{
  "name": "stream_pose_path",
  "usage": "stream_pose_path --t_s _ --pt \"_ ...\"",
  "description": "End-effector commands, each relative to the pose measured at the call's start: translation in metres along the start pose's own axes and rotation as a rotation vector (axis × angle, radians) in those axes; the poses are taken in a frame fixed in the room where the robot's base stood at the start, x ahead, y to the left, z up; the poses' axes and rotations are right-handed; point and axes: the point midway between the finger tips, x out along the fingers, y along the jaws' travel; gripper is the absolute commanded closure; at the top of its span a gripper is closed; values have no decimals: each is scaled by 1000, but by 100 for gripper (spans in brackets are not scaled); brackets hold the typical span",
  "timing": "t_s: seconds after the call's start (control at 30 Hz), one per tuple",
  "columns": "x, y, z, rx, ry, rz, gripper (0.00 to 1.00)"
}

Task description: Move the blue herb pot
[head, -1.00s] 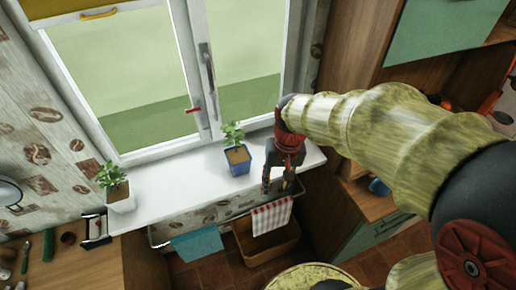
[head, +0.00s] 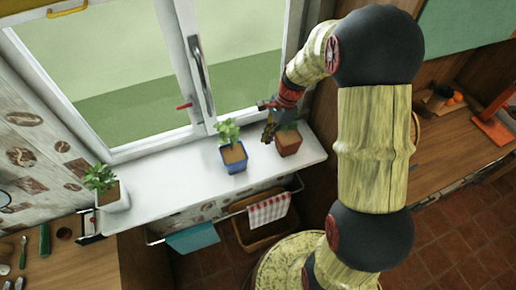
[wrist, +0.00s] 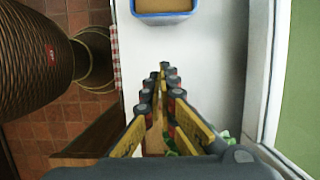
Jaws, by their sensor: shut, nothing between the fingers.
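The blue herb pot (head: 236,166) stands upright on the white windowsill (head: 175,185), with soil and a leafy green plant in it. Its rim and soil also show at the top of the wrist view (wrist: 165,14). My gripper (head: 267,134) is shut and empty, above the sill to the right of the blue pot and apart from it. In the wrist view the closed fingertips (wrist: 163,68) point toward the blue pot, with a strip of bare sill between.
A terracotta pot (head: 288,142) with a plant stands close to my gripper on the right. A white pot (head: 113,197) stands at the sill's left end. The window is behind. A rail with a teal cloth (head: 192,238) and a checked towel (head: 268,208) runs below the front edge.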

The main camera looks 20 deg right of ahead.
Motion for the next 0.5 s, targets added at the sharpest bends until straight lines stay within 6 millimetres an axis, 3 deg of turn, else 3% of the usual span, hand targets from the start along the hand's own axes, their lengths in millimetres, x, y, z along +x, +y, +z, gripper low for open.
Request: stream_pose_path --t_s 0.5 --pt "93 2 0 -4 -1 5 100"
